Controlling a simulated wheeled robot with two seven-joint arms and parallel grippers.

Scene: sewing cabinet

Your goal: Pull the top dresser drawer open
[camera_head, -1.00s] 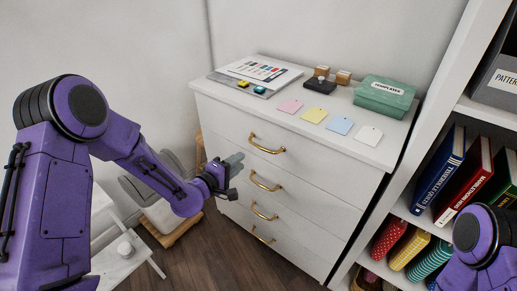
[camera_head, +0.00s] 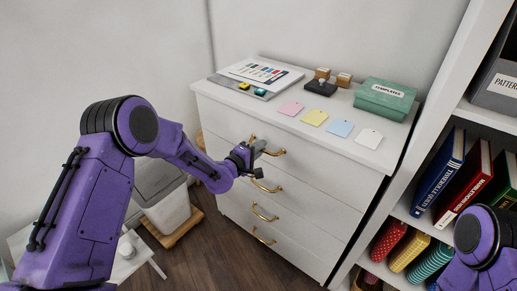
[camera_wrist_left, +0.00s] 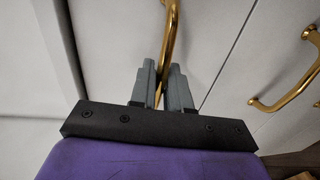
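The white dresser (camera_head: 300,195) has several drawers with gold bar handles, and its top drawer (camera_head: 310,158) sits flush with the front. My left gripper (camera_head: 258,147) is at the left part of the top drawer handle (camera_head: 274,152). In the left wrist view the handle (camera_wrist_left: 171,30) runs between the two grey fingers (camera_wrist_left: 162,82), which sit close on either side of the bar. The fingers hide part of it. My right gripper is out of view; only a purple part of that arm shows at the right edge.
The dresser top holds a green box (camera_head: 385,98), stamps, paper tags and a chart. A bookshelf (camera_head: 430,110) stands close on the right. A bin (camera_head: 168,207) and a white table are at the left. The wooden floor before the drawers is clear.

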